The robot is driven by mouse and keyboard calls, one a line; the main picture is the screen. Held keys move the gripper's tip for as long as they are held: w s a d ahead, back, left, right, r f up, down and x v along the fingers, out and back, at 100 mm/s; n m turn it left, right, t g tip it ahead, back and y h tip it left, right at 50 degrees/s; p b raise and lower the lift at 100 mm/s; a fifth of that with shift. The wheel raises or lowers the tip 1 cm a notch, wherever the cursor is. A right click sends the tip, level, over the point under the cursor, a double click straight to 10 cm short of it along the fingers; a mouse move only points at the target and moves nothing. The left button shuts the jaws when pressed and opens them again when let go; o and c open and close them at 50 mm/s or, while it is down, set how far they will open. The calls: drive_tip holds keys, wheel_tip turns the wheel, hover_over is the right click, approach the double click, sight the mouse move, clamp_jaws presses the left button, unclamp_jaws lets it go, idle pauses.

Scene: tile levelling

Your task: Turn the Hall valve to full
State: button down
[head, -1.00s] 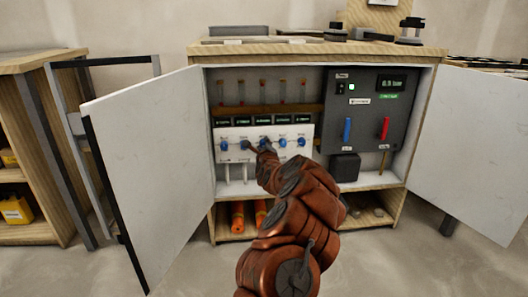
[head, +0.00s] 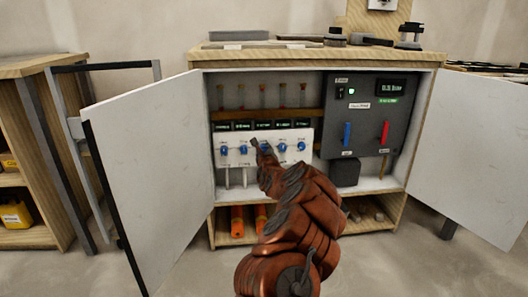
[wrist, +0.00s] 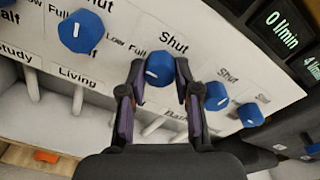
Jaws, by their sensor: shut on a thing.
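A white panel (head: 234,157) in the open cabinet carries a row of blue valve knobs. My gripper (head: 260,146) is at the middle knob, and its fingers (wrist: 154,86) are shut on the sides of this blue knob (wrist: 160,62) in the wrist view. "Shut" is printed above the knob and "Full" to its left. The knob's white mark shows at its lower left side. The name label under it is hidden by the fingers, so I cannot read whether it is Hall. The knob to its left (wrist: 82,32) is labelled "Living"; "Study" is further left.
Two more blue knobs (wrist: 216,96) sit close to the right of my gripper. Dark flow displays (wrist: 282,22) are above the panel; one reads 0 l/min. A grey control box (head: 370,112) with blue and red levers is at right. Open doors (head: 150,170) flank the cabinet.

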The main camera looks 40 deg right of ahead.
drive_tip(key=c, duration=0.8)
unclamp_jaws()
drive_tip(key=shift+s+a, duration=0.35)
drive_tip(key=shift+s, duration=0.3)
drive_tip(key=shift+s+a+r, duration=0.2)
drive_tip(key=shift+s+a, duration=0.3)
drive_tip(key=shift+a, duration=0.05)
drive_tip(key=shift+s+a+f, duration=0.1)
drive_tip(key=shift+s+a, duration=0.25)
drive_tip(key=shift+s, duration=0.25)
approach(264, 150)
drive_tip(key=shift+v, duration=1.35)
